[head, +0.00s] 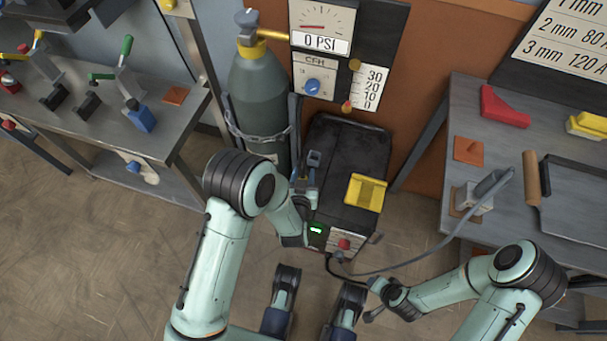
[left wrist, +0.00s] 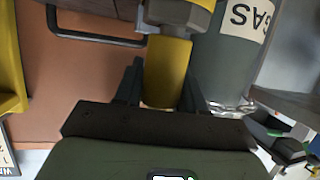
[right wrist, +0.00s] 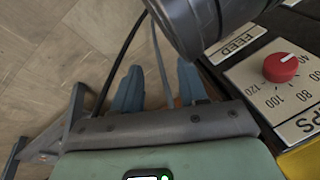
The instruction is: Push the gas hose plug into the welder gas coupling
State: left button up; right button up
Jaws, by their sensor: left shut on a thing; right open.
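The welder (head: 345,150) is a black box with a yellow block on top. My left gripper (head: 306,182) is beside its left side, near the gas cylinder. In the left wrist view it is shut on a yellow cylindrical piece (left wrist: 168,75), apparently the gas hose plug. A grey metal fitting (left wrist: 180,18) meets the plug's far end; I cannot tell whether it is the gas coupling or part of the plug. The head view does not show this contact clearly. My right gripper (head: 373,300) is open in front of the welder, with a grey cable (right wrist: 160,60) showing between its fingers.
A grey cable (head: 430,248) runs from the welder front to the right bench (head: 465,120). The red dial (right wrist: 281,67) is close to my right gripper. Open floor lies left.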

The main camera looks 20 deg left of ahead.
pick_arm(q)
jog(key=shift+f, duration=0.25)
pick_arm(e)
jog(key=shift+f, duration=0.2)
pick_arm(q)
jog(key=o, duration=1.2)
jog(key=shift+c, duration=0.2)
pick_arm(e)
jog(key=s+f+g, duration=0.2)
jog(key=s, duration=0.3)
pick_arm(q)
jog(key=p+v, duration=0.3)
jog(key=v, duration=1)
jog(key=shift+s, duration=0.15)
pick_arm(e)
jog(key=w+r+t, duration=0.2)
jog(key=w+r, duration=0.3)
jog(key=shift+r, duration=0.3)
